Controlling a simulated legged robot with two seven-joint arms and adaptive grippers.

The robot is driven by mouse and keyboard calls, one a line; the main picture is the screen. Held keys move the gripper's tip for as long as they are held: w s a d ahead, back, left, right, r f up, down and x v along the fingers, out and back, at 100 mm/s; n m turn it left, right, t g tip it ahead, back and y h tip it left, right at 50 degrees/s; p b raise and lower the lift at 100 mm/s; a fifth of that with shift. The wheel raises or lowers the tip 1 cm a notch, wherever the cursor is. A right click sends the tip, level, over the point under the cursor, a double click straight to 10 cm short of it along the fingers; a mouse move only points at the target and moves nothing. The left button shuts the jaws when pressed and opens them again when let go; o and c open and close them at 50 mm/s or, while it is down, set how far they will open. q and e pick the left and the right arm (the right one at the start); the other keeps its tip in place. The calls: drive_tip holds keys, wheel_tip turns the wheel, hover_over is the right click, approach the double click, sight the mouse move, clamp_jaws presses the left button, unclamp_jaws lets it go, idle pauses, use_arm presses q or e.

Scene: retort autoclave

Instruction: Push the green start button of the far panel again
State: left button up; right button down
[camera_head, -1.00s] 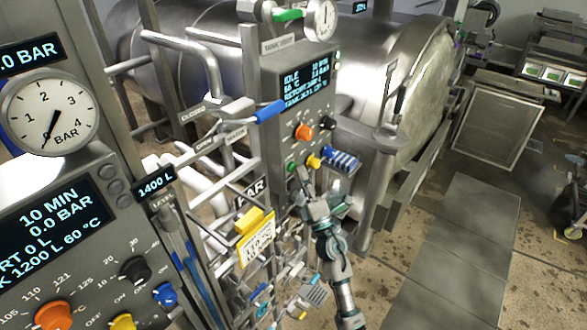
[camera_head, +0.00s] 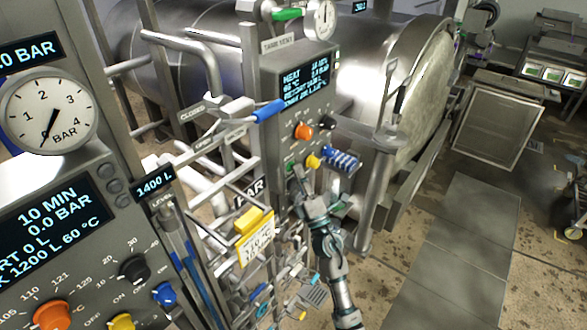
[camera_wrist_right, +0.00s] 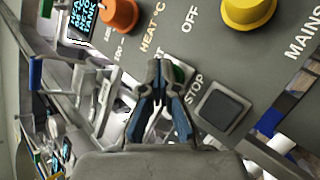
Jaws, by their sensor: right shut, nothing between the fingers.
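The far panel (camera_head: 283,128) stands in the middle of the head view, and its display (camera_head: 305,82) reads HEAT. The green start button (camera_wrist_right: 181,73) shows in the right wrist view, partly hidden behind my fingertips. In the head view it is a small green spot (camera_head: 291,167) just above my fingers. My right gripper (camera_head: 298,176) is shut and empty, with its tips at the lower part of the panel. It also shows in the right wrist view (camera_wrist_right: 162,66), in front of the button. I cannot tell whether the tips touch it. My left gripper is not in view.
A dark stop button (camera_wrist_right: 219,107) sits beside the green one. An orange knob (camera_head: 303,131) and a yellow knob (camera_head: 313,162) are above. Pipes and a blue-handled lever (camera_head: 268,111) crowd the left. The near panel (camera_head: 88,262) stands front left. Floor at right is open.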

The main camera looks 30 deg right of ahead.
drive_tip(key=shift+w+a, duration=0.1)
drive_tip(key=shift+w, duration=0.05)
idle(0.5)
drive_tip(key=shift+s+d, duration=0.2)
drive_tip(key=shift+s, duration=0.3)
drive_tip(key=shift+s+d, duration=0.15)
drive_tip(key=shift+s, duration=0.35)
drive_tip(key=s, duration=0.1)
drive_tip(key=s+d, duration=0.1)
drive_tip(key=s, duration=0.1)
drive_tip(key=s+d+p, duration=0.1)
drive_tip(key=shift+s, duration=0.35)
idle(0.3)
